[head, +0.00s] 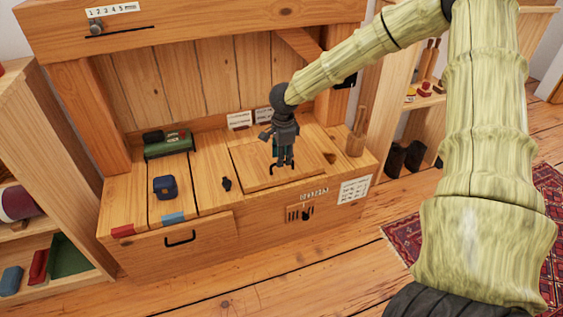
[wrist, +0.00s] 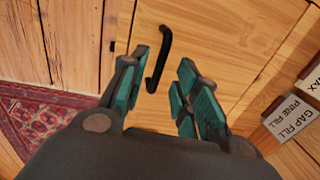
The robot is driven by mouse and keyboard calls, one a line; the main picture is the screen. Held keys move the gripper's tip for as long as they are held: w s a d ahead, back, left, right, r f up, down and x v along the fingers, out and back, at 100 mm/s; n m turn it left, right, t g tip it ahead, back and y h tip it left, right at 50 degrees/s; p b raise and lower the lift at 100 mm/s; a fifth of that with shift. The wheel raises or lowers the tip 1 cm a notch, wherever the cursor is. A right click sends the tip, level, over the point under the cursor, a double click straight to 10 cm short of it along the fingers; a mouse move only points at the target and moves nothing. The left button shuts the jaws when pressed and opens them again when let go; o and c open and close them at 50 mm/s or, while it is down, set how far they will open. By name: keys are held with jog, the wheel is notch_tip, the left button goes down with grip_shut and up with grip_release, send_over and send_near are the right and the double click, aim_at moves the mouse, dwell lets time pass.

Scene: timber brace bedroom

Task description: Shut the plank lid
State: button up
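The plank lid (head: 250,172) is a square wooden panel in the right half of the bench top. It lies flat or nearly flat; I cannot tell whether a gap is left under its edge. In the wrist view a black bar handle (wrist: 161,60) stands on a wooden panel (wrist: 205,40), which seems to be the lid. My gripper (head: 282,166) points down over the lid. In the wrist view my gripper (wrist: 165,88) has its teal fingers apart, with the handle's near end between or just beyond them. Nothing is held.
A blue pouch-like object (head: 165,187), a green box (head: 167,144) and a small black item (head: 227,184) sit on the planks at left. A wooden cylinder (head: 355,144) stands right of the lid. A drawer (head: 210,245) is in the front. Shelves flank the bench.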

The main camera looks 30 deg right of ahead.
aim_at(283, 172)
jog(key=shift+f, duration=0.6)
jog(key=shift+d, duration=0.1)
grip_shut()
jog(key=shift+w, duration=0.1)
jog(key=shift+s+f+p, duration=0.35)
jog(key=shift+f+p, duration=0.55)
jog(key=shift+p, duration=0.15)
jog(key=shift+s+f, duration=0.25)
jog(key=shift+f, duration=0.15)
grip_release()
jog(key=shift+w+f, duration=0.1)
jog(key=shift+f, duration=0.15)
jog(key=shift+r, duration=0.2)
